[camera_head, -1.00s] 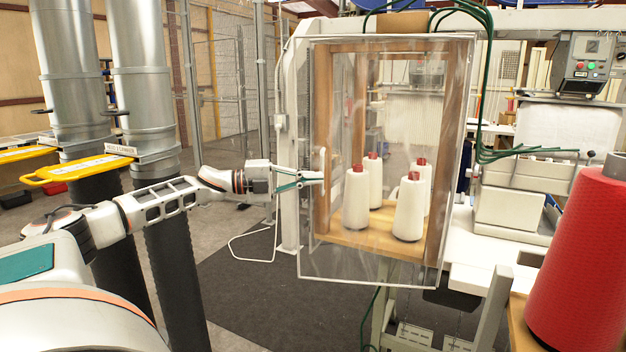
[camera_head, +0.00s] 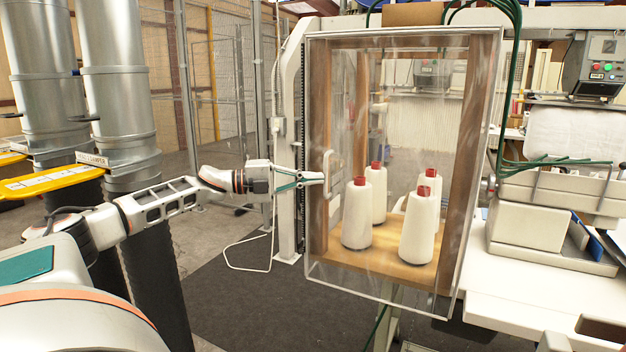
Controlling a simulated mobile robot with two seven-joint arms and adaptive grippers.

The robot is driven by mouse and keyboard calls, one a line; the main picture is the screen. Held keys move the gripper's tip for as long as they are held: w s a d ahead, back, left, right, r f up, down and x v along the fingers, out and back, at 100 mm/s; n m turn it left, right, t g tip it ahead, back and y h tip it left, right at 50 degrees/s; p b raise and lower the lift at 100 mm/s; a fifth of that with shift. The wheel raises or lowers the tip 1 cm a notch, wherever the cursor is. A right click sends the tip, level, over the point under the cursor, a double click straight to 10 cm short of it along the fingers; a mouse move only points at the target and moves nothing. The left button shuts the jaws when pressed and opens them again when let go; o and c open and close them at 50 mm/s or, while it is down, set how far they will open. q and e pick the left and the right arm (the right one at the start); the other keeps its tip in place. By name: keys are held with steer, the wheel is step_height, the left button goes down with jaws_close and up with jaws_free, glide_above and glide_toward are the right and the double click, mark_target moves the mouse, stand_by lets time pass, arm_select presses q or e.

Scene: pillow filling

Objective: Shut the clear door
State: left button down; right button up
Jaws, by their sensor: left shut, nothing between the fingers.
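The clear door (camera_head: 400,285) is a transparent panel in front of a wooden cabinet (camera_head: 462,160). It covers most of the cabinet front in the head view, and I cannot tell whether it is fully against the frame. Its pale handle (camera_head: 329,174) is on the left side of the panel. My left gripper (camera_head: 321,177) is shut and empty, with its fingertips at the door's left edge beside the handle. I cannot tell if they touch it. My right gripper is not in view.
Several white thread cones (camera_head: 357,214) with red tops stand on the cabinet's wooden shelf. A white machine table (camera_head: 535,290) is at the right. Silver ducts (camera_head: 120,90) with yellow handles stand at the left. A dark mat (camera_head: 240,300) lies on the floor.

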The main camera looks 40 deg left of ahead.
arm_select(q)
steer(key=shift+w+a, duration=0.2)
steer(key=shift+w, duration=0.05)
steer(key=shift+r, duration=0.1)
stand_by(0.3)
steer(key=shift+a, duration=0.1)
